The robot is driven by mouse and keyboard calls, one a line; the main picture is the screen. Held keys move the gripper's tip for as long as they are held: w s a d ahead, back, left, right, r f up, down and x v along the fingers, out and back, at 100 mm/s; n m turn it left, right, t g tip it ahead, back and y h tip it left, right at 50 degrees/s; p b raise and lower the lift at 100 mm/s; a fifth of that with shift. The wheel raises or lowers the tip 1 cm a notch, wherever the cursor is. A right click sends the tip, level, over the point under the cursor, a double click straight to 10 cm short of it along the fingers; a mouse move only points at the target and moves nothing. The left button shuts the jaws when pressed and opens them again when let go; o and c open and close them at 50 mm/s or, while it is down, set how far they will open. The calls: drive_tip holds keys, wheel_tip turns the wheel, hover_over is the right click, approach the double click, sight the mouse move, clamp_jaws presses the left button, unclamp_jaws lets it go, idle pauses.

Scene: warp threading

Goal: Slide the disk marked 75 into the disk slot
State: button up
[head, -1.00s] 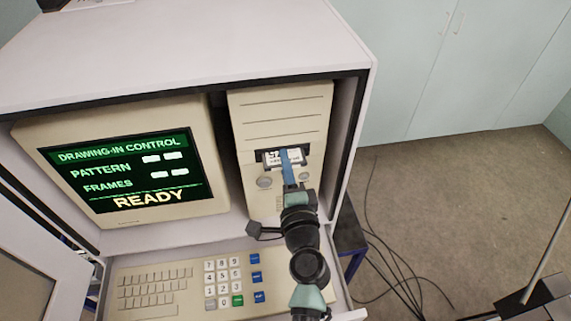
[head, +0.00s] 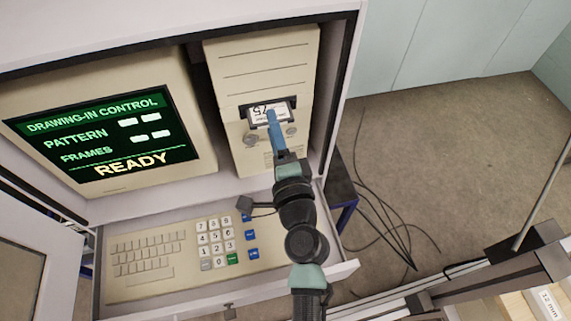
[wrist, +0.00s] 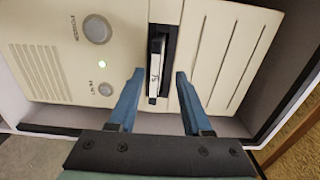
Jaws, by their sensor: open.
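The disk marked 75 (head: 267,113) sits part-way in the dark disk slot (head: 291,101) of the beige computer tower, its labelled end sticking out. In the wrist view the disk (wrist: 154,68) shows edge-on in the slot (wrist: 166,60), with its label partly visible. My gripper (wrist: 157,80) is open, its two blue fingers on either side of the disk's outer end with gaps between. In the head view my gripper (head: 271,118) is in front of the slot, and a finger covers part of the disk.
The tower (head: 262,60) stands in a cabinet beside a monitor (head: 110,130) reading READY. A keyboard (head: 150,255) lies on a pulled-out drawer below. Round buttons (wrist: 97,29) are beside the slot. Cables (head: 385,225) lie on the floor at right.

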drive_tip(key=s+d+b, duration=0.2)
drive_tip(key=s, duration=0.7)
drive_tip(key=shift+s, duration=0.3)
